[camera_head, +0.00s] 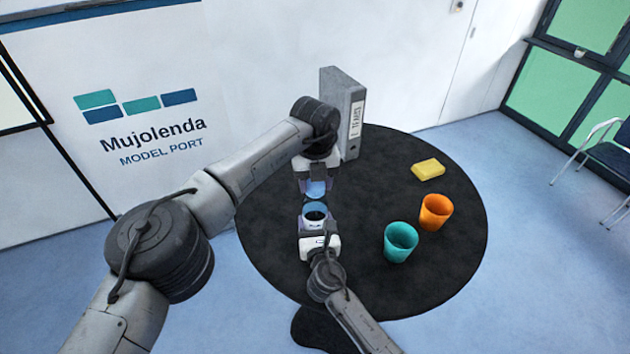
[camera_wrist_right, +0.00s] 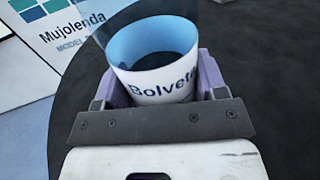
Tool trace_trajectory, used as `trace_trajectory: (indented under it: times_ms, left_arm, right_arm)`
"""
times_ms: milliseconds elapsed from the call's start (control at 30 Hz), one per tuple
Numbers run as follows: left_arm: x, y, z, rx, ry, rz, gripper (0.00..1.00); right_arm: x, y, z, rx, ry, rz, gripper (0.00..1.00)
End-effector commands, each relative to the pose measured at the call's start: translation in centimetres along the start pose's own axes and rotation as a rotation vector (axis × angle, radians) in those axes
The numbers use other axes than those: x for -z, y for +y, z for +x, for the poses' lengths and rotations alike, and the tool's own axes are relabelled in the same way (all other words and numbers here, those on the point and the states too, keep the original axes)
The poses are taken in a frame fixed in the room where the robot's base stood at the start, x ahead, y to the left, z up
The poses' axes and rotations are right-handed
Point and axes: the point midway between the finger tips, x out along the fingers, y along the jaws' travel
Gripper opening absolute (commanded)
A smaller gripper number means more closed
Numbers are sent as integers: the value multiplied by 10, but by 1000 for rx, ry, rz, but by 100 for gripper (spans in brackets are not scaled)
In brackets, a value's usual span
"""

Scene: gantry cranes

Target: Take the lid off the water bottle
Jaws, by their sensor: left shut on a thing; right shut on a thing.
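The water bottle (camera_head: 315,222) is white with dark lettering and a light blue rim. It stands in my right gripper (camera_head: 317,230), which is shut on it. In the right wrist view the bottle (camera_wrist_right: 160,85) shows an open top with a dark inside, between the lilac fingers of the right gripper (camera_wrist_right: 155,90). My left gripper (camera_head: 316,183) is shut on the blue lid (camera_head: 316,189). The lid is apart from the bottle, just beyond its mouth in the head view. A translucent blue shape at the top of the wrist view may be the lid.
The round black table (camera_head: 275,225) carries a grey binder (camera_head: 342,105) at the back, a yellow block (camera_head: 428,169), an orange cup (camera_head: 435,212) and a teal cup (camera_head: 400,242) on the right. The table's right side beyond the cups is clear.

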Motion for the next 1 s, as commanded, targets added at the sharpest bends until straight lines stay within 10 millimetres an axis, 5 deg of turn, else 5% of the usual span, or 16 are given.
trace_trajectory:
  times_ms: [600, 800, 1000]
  left_arm:
    - [0, 0, -1, 1, -1, -1207, 18]
    - [0, 0, -1, 1, 0, -1419, 18]
    - [-1, 0, -1, 2, -1, -1419, 18]
  right_arm:
    - [0, 0, 0, 0, 1, 0, 0]
    - [1, 0, 0, 0, 1, 0, 0]
    - [1, 0, 0, 0, 1, 0, 0]
